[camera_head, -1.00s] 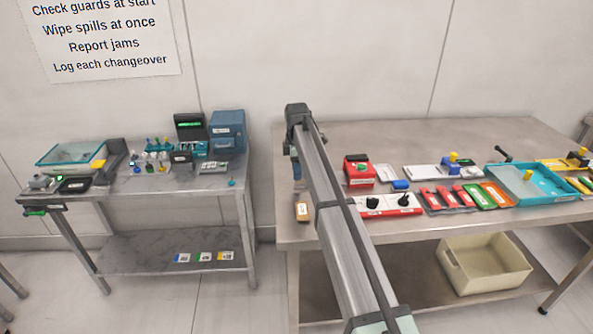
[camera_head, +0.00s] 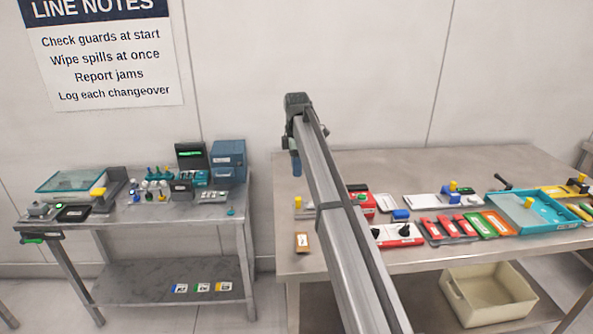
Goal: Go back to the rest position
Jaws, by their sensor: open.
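My arm reaches up from the bottom right of the head view and ends above the left part of the right-hand bench (camera_head: 440,165). My gripper (camera_head: 296,165) hangs at the arm's far end, small and dark with a blue tip. It is raised near the bench's back left corner, and its fingers are too small to make out clearly. I see nothing held in it.
On the right bench stand a red device (camera_head: 362,203), a red-and-white knob panel (camera_head: 397,236), a teal tray (camera_head: 535,212) and an orange-labelled block (camera_head: 302,242). A beige bin (camera_head: 490,300) sits below. The left bench (camera_head: 190,212) holds vials and a blue box (camera_head: 228,160).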

